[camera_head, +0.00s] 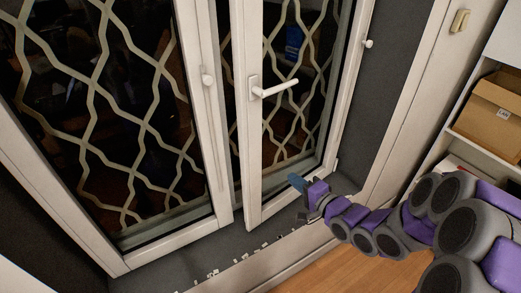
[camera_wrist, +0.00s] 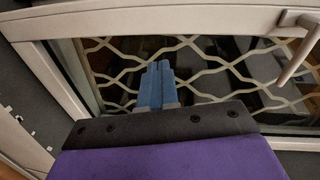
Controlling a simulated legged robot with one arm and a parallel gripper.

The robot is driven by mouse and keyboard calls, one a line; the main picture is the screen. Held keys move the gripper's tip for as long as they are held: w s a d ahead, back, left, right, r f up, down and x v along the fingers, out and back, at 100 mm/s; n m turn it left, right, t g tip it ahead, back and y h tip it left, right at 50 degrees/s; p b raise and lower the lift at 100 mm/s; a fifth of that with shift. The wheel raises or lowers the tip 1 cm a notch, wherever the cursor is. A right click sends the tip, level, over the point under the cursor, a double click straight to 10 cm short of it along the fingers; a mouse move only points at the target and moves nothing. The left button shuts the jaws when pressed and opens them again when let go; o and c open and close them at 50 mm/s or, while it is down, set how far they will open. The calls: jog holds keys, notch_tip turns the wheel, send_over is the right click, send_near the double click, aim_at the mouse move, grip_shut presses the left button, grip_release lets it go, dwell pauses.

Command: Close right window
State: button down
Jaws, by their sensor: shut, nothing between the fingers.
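The right window (camera_head: 254,150) is a white-framed sash with a wavy lattice behind its glass. It stands ajar, its left edge swung out from the frame with a dark gap beside it. Its white handle (camera_head: 273,89) points right. The window frame (camera_wrist: 180,21) and handle (camera_wrist: 300,50) also show in the wrist view. My gripper (camera_head: 297,183) has blue fingers, shut and empty, near the lower right of the sash. In the wrist view the fingers (camera_wrist: 157,85) appear against the glass and lattice; I cannot tell whether they touch it.
The left window (camera_head: 218,150) appears shut. A dark sill with small pale bits (camera_head: 240,258) runs below. A shelf with a cardboard box (camera_head: 490,110) stands at the right. Wooden floor (camera_head: 330,272) is clear below my arm.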

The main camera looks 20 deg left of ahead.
aim_at(255, 148)
jog(key=w+a+b, duration=0.1)
jog(key=w+a, duration=0.1)
jog(key=a, duration=0.2)
jog(key=w+a+r+y+b, duration=0.1)
jog(key=w+a, duration=0.1)
jog(key=a, duration=0.2)
jog(key=w+a+y+b, duration=0.1)
jog(key=w+a, duration=0.1)
jog(key=a, duration=0.2)
jog(key=shift+r+m, duration=0.15)
jog(key=shift+m, duration=0.25)
jog(key=shift+w+a+r, duration=0.1)
jog(key=shift+w+a, duration=0.2)
jog(key=shift+a, duration=0.2)
